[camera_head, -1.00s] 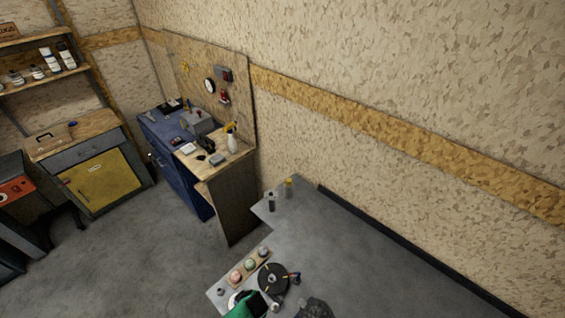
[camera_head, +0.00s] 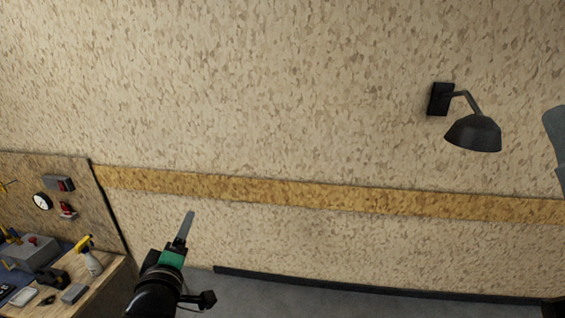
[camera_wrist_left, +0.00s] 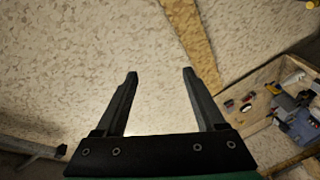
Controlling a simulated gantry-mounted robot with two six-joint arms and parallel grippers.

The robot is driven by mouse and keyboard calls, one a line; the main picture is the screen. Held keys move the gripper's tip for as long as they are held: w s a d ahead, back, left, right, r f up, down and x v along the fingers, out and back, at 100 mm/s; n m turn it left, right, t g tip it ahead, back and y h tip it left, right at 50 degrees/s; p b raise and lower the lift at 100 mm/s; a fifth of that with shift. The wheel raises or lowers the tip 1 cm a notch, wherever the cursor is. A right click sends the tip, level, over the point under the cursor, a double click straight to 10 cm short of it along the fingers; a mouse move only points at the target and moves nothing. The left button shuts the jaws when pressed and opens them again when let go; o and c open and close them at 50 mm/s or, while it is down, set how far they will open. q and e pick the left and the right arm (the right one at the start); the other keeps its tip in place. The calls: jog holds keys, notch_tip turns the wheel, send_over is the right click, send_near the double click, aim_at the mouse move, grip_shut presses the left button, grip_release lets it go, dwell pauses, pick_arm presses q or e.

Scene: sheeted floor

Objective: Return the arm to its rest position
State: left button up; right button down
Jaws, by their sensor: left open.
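My left gripper (camera_head: 187,228) is raised in front of the speckled wall in the head view, pointing upward. In the left wrist view its two dark fingers (camera_wrist_left: 160,75) stand wide apart with nothing between them. It touches nothing that I can see. My right gripper does not show in the head view; a grey-blue shape at the right edge is too cut off to name.
A wooden-topped workbench (camera_head: 104,283) with a spray bottle (camera_head: 92,262) and tools stands at lower left. A pegboard (camera_head: 85,200) rises behind it. A black wall lamp (camera_head: 473,133) hangs at upper right. The space before the wall is clear.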

pick_arm(q)
jog(key=s+d+r+m+t, duration=0.1)
jog(key=s+r+t, duration=0.15)
jog(key=r, duration=0.45)
jog(key=s+d+r+m+t, duration=0.15)
jog(key=s+r, duration=0.25)
jog(key=r, duration=0.4)
jog(key=s+d+r+m+t+h, duration=0.1)
jog(key=s+r+m+t+h, duration=0.3)
jog(key=s+r+m+t, duration=0.85)
jog(key=s+f+g+b, duration=0.2)
jog(key=f+b, duration=1.8)
jog(key=b, duration=0.1)
jog(key=s+f+g+b, duration=0.3)
jog(key=f+b, duration=1.7)
jog(key=b, duration=0.1)
jog(key=shift+d+f+g+h+b, duration=0.2)
jog(key=shift+d+g+h+b, duration=0.05)
jog(key=shift+g+h+b, duration=0.1)
jog(key=shift+s, duration=0.15)
